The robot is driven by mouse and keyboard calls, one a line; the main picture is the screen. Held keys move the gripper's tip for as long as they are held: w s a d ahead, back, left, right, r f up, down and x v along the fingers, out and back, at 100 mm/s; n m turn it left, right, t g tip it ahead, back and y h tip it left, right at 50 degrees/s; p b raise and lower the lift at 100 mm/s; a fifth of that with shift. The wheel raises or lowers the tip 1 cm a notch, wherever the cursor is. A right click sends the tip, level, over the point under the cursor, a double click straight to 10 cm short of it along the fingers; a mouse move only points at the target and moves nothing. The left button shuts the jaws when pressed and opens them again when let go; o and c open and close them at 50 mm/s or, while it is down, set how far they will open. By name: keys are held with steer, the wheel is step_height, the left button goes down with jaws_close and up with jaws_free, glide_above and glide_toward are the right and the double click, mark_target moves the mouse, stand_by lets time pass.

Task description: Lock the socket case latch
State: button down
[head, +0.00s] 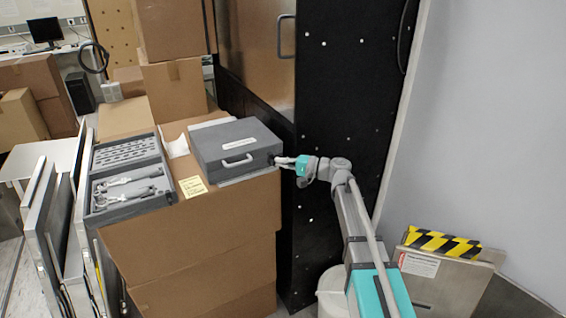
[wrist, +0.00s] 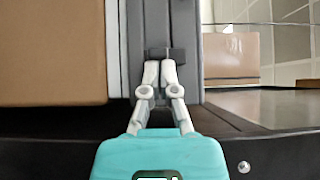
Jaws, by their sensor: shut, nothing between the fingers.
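The socket case (head: 237,145) is a grey closed box with a light handle on its front, standing on the cardboard box stack. Its grey edge (wrist: 188,30) runs up the middle of the wrist view. A small dark latch block (wrist: 165,54) sits on that side. My gripper (head: 280,160) reaches the case's right side from the right. In the wrist view my gripper (wrist: 160,65) is shut and empty, its fingertips at the near edge of the latch block and partly covering it. I cannot tell whether they touch it, or whether the latch is locked.
An open grey tool case (head: 128,172) with wrenches lies left on the boxes (head: 200,240). A yellow note (head: 193,187) lies between the cases. A black panel (head: 340,90) stands close behind my arm. A yellow-black striped board (head: 443,243) is at lower right.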

steer(key=s+d, duration=0.2)
steer(key=d, duration=0.8)
steer(key=shift+a, duration=0.1)
stand_by(0.5)
steer(key=s+d+f+n+g+h+p, duration=0.2)
steer(key=s+d+f+h+p, duration=0.15)
steer(key=s+f+h, duration=0.7)
steer(key=s+d+f+g+h+p, duration=0.1)
steer(key=s+d+f+h, duration=0.2)
steer(key=s+d+h, duration=0.4)
steer(key=shift+s+d+p, duration=0.35)
steer(key=shift+s+d, duration=2.45)
steer(key=shift+s, duration=0.15)
